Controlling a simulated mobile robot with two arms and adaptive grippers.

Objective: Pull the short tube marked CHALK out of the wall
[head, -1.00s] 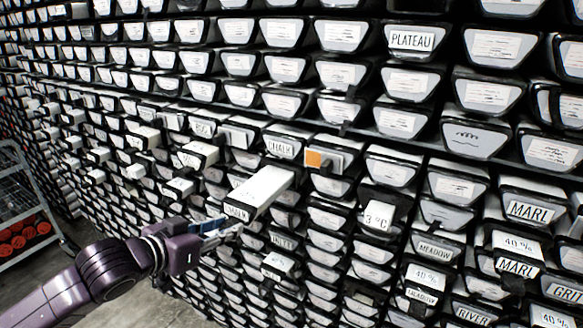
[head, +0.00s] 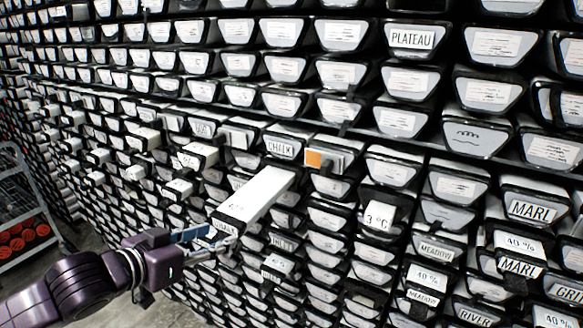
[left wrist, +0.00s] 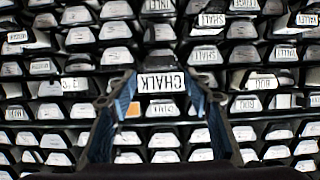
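The white tube marked CHALK (head: 255,197) sticks far out of the wall, its front end toward me and lower left. Its label is partly covered by the fingers in the head view. In the left wrist view the CHALK label (left wrist: 160,82) appears upside down between the fingertips. My left gripper (head: 212,236) is closed around the tube's front end, with a finger on each side; it also shows in the left wrist view (left wrist: 161,88). The tube's back end is still inside its slot. My right gripper is not in view.
Another CHALK label (head: 282,148) sits on the wall above the tube. An orange-marked block (head: 315,158) is to its right. A cart (head: 25,215) with red items stands at the left. Floor shows at the lower left.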

